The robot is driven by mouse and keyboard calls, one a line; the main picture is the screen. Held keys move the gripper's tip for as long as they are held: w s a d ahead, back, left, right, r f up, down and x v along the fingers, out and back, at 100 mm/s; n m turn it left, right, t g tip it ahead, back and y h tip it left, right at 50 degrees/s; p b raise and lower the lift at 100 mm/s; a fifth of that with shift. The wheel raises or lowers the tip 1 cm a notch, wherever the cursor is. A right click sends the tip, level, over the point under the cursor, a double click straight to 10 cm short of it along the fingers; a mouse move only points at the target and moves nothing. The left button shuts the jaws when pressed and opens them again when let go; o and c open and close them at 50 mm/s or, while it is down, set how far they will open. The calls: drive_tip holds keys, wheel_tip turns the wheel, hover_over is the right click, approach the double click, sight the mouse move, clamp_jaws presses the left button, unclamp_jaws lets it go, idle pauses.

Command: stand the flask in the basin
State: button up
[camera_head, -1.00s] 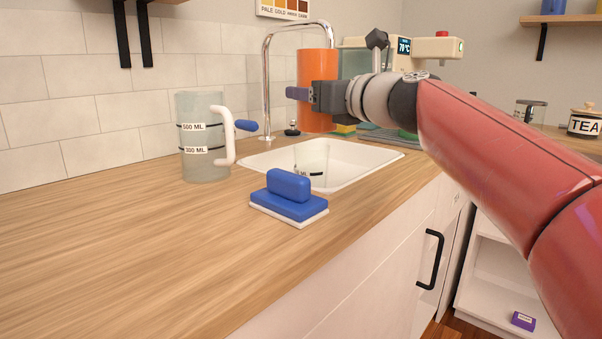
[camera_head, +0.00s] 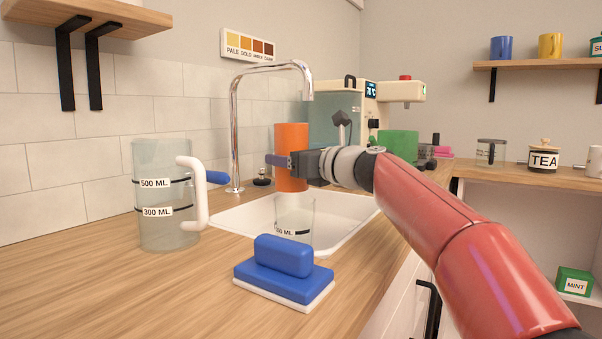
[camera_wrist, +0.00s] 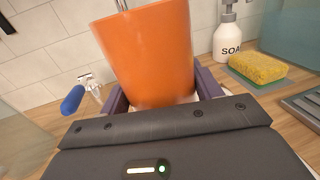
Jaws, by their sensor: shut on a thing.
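The orange flask (camera_head: 291,140) is held in my gripper (camera_head: 290,161), which is shut on its side. The flask looks roughly upright, over the far part of the white basin (camera_head: 245,212). I cannot tell whether its base touches the basin. In the wrist view the orange flask (camera_wrist: 150,50) fills the space between the dark purple fingers (camera_wrist: 160,95), and its lower end is partly hidden by my gripper. The basin is sunk in the wooden counter, under a chrome faucet (camera_head: 235,120) that rises left of the flask.
A clear measuring jug (camera_head: 160,225) stands left of the basin. A blue scrubber (camera_head: 284,272) lies in front, with a small clear beaker (camera_head: 308,220) behind it. A soap bottle (camera_wrist: 228,35) and yellow sponge (camera_wrist: 258,67) show beyond the flask. The left foreground counter is clear.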

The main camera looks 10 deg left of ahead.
drive_tip(key=w+f, duration=0.1)
drive_tip(key=w+d, duration=0.1)
drive_tip(key=w+f, duration=0.1)
drive_tip(key=w, duration=0.1)
drive_tip(key=shift+d+f+b, duration=0.2)
drive_tip(key=shift+f+b, duration=0.1)
drive_tip(key=shift+f+b, duration=0.4)
drive_tip(key=shift+f, duration=0.3)
drive_tip(key=o, duration=1.2)
drive_tip(key=shift+o, duration=0.2)
